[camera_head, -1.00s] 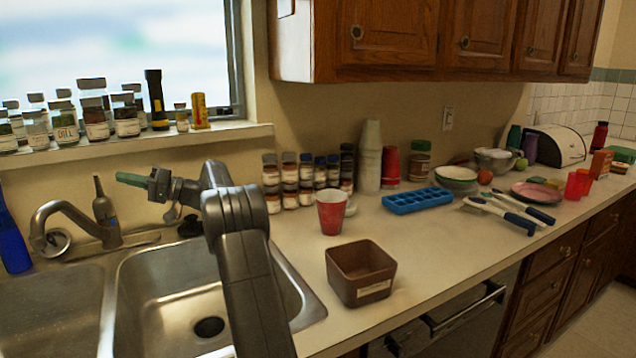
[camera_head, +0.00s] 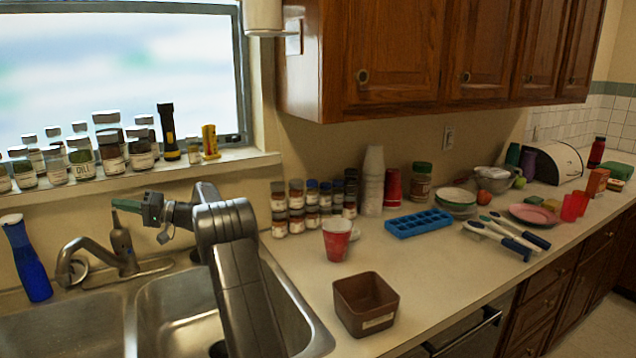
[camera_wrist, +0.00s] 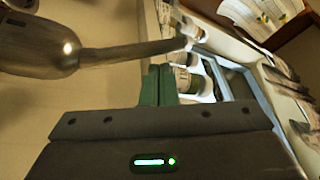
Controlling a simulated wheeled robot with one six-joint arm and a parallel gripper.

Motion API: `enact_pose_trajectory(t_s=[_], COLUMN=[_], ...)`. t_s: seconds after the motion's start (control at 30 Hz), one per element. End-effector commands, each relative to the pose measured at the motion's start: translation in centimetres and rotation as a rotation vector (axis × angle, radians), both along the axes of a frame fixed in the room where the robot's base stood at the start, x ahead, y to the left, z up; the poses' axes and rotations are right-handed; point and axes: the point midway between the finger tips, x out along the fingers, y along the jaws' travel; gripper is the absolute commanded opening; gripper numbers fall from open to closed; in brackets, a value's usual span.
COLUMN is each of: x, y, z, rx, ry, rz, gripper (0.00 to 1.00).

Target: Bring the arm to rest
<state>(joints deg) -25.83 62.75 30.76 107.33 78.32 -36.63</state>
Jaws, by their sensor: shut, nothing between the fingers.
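My gripper (camera_head: 126,203) is shut and empty, its green fingers pointing left above the back of the sink. In the wrist view its two green fingers (camera_wrist: 158,86) lie together with nothing between them. My arm is folded over the sink, its elbow raised and its forearm reaching left. The faucet (camera_head: 100,254) stands below and to the left of the gripper, apart from it.
The window sill (camera_head: 220,162) with several spice jars (camera_head: 82,158) is behind the gripper. A red cup (camera_head: 336,240) and a brown box (camera_head: 365,304) stand right of my arm.

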Motion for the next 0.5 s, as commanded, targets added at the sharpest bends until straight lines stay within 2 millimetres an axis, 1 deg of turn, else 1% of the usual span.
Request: enact_pose_trajectory(t_s=[0.03,0.37,0.4,0.5], x=[0.1,0.5,0.8,1.2], y=[0.1,0.4,-0.5,-2.5], z=[0.5,0.7,-0.3,-0.8], rx=[-0.008,-0.057,-0.057,-0.055], ry=[0.010,0.070,0.071,0.069], rz=[0.000,0.000,-0.003,-0.003], gripper=[0.00,0.00,0.00,0.00])
